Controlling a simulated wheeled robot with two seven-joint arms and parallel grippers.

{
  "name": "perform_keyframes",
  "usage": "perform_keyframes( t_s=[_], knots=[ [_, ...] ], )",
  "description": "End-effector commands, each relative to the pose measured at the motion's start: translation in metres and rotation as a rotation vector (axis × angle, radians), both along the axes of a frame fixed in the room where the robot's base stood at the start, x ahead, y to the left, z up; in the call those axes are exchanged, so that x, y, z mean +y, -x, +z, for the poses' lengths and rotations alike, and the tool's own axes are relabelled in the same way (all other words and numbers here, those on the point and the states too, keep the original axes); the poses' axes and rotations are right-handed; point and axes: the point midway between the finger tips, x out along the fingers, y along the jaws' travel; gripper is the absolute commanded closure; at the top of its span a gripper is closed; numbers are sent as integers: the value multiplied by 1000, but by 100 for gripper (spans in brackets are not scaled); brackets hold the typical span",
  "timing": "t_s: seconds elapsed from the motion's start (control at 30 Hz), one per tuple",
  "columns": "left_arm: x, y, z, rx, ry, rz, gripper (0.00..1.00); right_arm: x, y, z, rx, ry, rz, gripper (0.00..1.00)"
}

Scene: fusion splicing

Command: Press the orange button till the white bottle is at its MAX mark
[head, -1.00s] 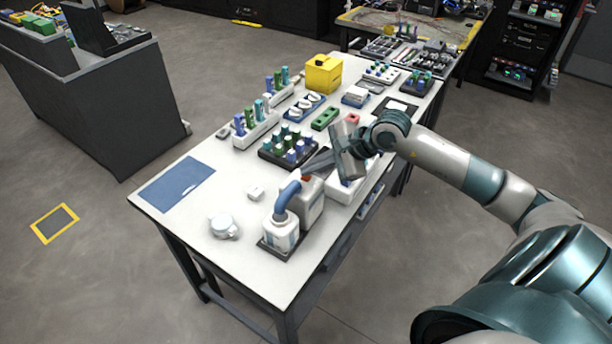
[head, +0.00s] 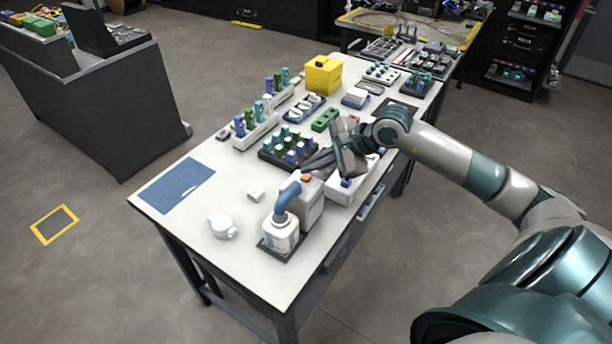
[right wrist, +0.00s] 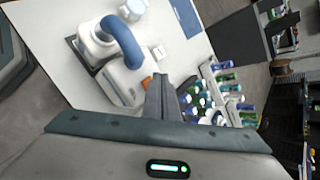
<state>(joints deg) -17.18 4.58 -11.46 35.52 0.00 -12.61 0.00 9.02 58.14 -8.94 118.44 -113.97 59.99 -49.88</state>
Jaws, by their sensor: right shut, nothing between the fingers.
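The white bottle (head: 279,237) stands upright on a dark tray at the table's near end, and shows in the right wrist view (right wrist: 96,42). A bent blue spout (head: 287,196) runs from the grey-white dispenser (head: 311,205) down to the bottle's mouth. The orange button (head: 306,178) is on top of the dispenser, and shows beside my fingertips in the right wrist view (right wrist: 147,82). My right gripper (head: 304,167) is shut and empty, its tips close to the button; I cannot tell whether they touch. The bottle's level and MAX mark are too small to read. My left gripper is out of view.
A round white item (head: 222,227) and a small white block (head: 256,194) lie left of the bottle. A rack of green and blue pieces (head: 289,147) stands behind the dispenser. A blue mat (head: 177,185) lies at the left; the table between is clear.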

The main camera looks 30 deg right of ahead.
Motion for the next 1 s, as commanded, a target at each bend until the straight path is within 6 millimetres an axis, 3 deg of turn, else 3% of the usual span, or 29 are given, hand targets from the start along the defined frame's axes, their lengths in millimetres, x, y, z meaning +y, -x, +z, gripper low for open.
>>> perform_keyframes(
  t_s=[0.47, 1.0],
  knots=[
    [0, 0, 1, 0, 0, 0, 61, 0, 0, 4, -1, 1, 0, 100],
    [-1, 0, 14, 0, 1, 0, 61, 0, 0, 44, -2, 1, 1, 100]
  ],
)
